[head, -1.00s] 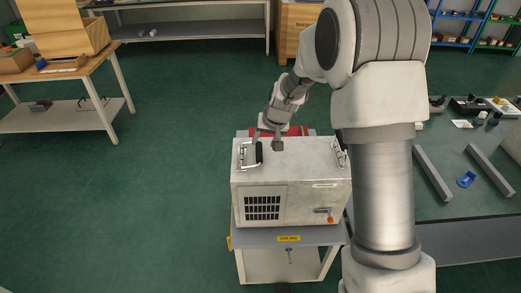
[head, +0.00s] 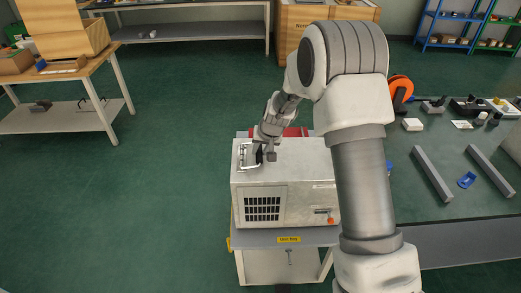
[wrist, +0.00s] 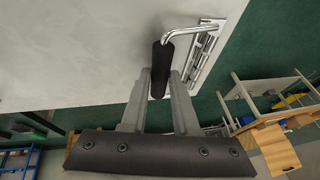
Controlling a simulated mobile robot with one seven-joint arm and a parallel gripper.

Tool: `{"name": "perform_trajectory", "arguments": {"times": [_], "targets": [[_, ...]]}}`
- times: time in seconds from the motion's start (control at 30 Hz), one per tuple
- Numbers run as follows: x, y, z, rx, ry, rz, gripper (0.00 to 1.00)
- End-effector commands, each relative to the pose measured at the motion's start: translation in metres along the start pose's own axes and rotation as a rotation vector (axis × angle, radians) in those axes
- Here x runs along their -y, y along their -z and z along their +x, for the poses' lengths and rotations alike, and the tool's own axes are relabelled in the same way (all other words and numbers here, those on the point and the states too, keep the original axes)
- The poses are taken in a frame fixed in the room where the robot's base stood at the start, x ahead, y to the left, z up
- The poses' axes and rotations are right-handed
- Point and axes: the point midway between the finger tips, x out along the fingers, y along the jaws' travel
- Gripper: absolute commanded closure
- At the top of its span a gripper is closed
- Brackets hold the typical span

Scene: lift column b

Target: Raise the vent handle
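The handle on the left of the box top has a silver bracket (head: 243,155) and a black grip; my gripper partly covers it in the head view. In the wrist view the black grip (wrist: 162,66) hangs from a bent silver rod and lies between my fingers. My gripper (wrist: 161,75) is open around the grip, with a narrow gap beside it; contact is hard to judge. My gripper also shows in the head view (head: 264,158), over the left of the box top. The pale box (head: 310,165) has a dark vent grille (head: 263,208) on its front.
The box stands on a grey stand (head: 288,240) with a yellow label. A red item (head: 293,132) lies behind it. My arm covers the box's right side. A workbench (head: 450,190) with bars and small parts is at right.

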Motion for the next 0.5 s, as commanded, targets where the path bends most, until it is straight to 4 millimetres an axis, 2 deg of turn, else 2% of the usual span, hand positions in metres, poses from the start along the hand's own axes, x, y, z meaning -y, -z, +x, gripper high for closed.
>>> {"name": "perform_trajectory", "arguments": {"times": [0.03, 0.13, 0.5], "targets": [[0.0001, 0.0, -0.0001, 0.0, 0.0, 0.0, 0.83], [0.0001, 0.0, -0.0001, 0.0, 0.0, 0.0, 1.0], [0.0002, 0.0, -0.0002, 0.0, 0.0, 0.0, 1.0]]}}
